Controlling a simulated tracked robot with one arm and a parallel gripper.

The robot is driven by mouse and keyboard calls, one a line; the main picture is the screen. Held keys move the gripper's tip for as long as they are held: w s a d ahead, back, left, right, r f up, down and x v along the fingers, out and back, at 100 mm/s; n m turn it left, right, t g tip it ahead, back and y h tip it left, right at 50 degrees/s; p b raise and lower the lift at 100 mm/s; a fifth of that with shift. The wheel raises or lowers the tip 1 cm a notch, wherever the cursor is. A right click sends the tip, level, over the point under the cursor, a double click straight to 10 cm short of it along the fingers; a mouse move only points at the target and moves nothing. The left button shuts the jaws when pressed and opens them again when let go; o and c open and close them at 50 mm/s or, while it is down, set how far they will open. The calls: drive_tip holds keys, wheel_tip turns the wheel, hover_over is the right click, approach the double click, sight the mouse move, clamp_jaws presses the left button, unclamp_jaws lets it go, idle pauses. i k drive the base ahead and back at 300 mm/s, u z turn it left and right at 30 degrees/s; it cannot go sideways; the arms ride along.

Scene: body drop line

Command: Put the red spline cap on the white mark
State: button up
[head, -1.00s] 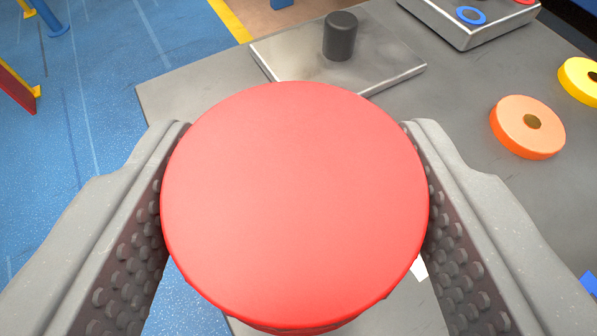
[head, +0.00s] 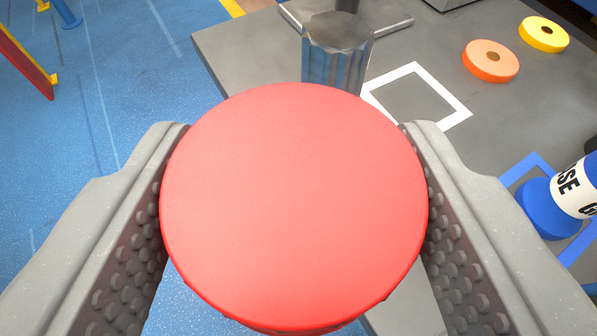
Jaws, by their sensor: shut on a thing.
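The red spline cap (head: 290,200) is a round red disc that fills the middle of the view. My gripper (head: 294,190) is shut on it, with one studded finger at its left side and one at its right. The white mark (head: 455,117) is a white square outline on the grey table, just beyond the cap to the upper right. The cap hides the mark's near left part. The cap is held above the scene, nearer the camera than the mark.
A fluted metal post (head: 337,55) stands just beyond the cap, left of the mark. An orange ring (head: 488,72) and a yellow ring (head: 556,45) lie at right. The grey table (head: 245,62) ends at left above blue floor.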

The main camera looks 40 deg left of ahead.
sight(412, 103)
drive_tip(key=u, duration=0.05)
drive_tip(key=k, duration=1)
drive_tip(key=z, duration=0.05)
